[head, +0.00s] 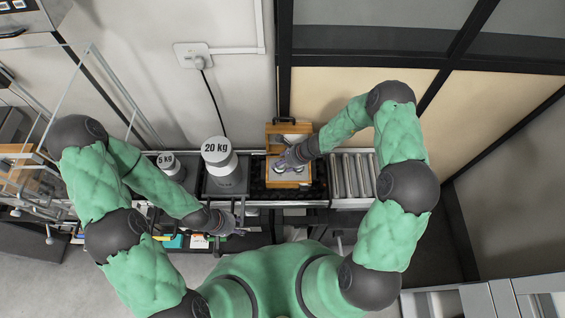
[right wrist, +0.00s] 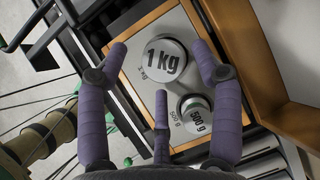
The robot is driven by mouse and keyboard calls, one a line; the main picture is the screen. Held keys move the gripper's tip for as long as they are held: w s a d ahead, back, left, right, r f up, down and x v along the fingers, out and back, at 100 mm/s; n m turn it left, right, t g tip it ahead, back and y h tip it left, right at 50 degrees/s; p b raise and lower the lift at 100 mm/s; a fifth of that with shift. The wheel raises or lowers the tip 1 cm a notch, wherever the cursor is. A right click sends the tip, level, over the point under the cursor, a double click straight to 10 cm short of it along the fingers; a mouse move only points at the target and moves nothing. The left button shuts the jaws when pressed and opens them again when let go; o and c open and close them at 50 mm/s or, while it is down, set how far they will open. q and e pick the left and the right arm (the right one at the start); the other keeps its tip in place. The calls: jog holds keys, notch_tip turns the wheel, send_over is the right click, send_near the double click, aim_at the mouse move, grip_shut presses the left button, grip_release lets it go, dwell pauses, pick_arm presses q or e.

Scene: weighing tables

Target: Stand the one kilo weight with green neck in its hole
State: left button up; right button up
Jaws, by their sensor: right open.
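The one kilo weight (right wrist: 166,58) stands upright in the wooden box, its grey top marked "1 kg" facing the right wrist camera. I cannot tell how deep the weight sits. My left gripper (head: 234,221) looks open and empty near the table's front edge.
A smaller 500 g weight (right wrist: 195,115) stands close to the one kilo weight on the same plate. The open wooden lid (right wrist: 240,55) rises beside it. A 20 kg weight (head: 222,165) and a 5 kg weight (head: 171,167) stand left; metal rollers (head: 351,176) lie right.

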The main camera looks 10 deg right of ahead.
jog(key=p+v, duration=0.2)
jog(key=v, duration=0.8)
jog(key=s+a+f+n+g, duration=0.1)
jog(key=s+a+f+n, duration=0.1)
jog(key=s+n, duration=0.7)
jog(key=s+a+f+n+g+h, duration=0.1)
jog(key=s+a+n, duration=0.3)
jog(key=s+n, duration=0.5)
jog(key=shift+s+a+f+g+h, duration=0.3)
jog(key=shift+s+f, duration=0.25)
jog(key=shift+s, duration=0.25)
